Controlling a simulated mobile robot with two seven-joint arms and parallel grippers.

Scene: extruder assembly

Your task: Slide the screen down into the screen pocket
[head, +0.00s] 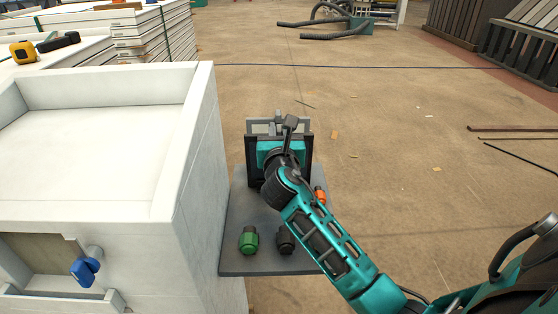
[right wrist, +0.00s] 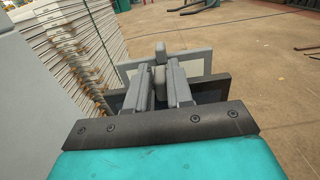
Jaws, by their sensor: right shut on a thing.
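The right gripper (head: 277,124) is at the far end of the grey shelf, pointing away from me. In the right wrist view its two grey fingers (right wrist: 160,82) are closed on a narrow grey upright tab, which appears to belong to the screen (right wrist: 193,63), a light grey frame. The screen's top edge also shows in the head view (head: 256,126). A dark upright plate (right wrist: 214,89), possibly the pocket's housing, stands just nearer than the frame. The fingers and my wrist hide the lower screen and the pocket opening, so I cannot tell how deep it sits. The left gripper is out of view.
The grey shelf (head: 236,240) carries a green knob (head: 249,240), a black knob (head: 285,239) and an orange one (head: 320,195). A large white cabinet (head: 190,170) with a blue handle (head: 85,270) stands close on the left. Open floor lies to the right.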

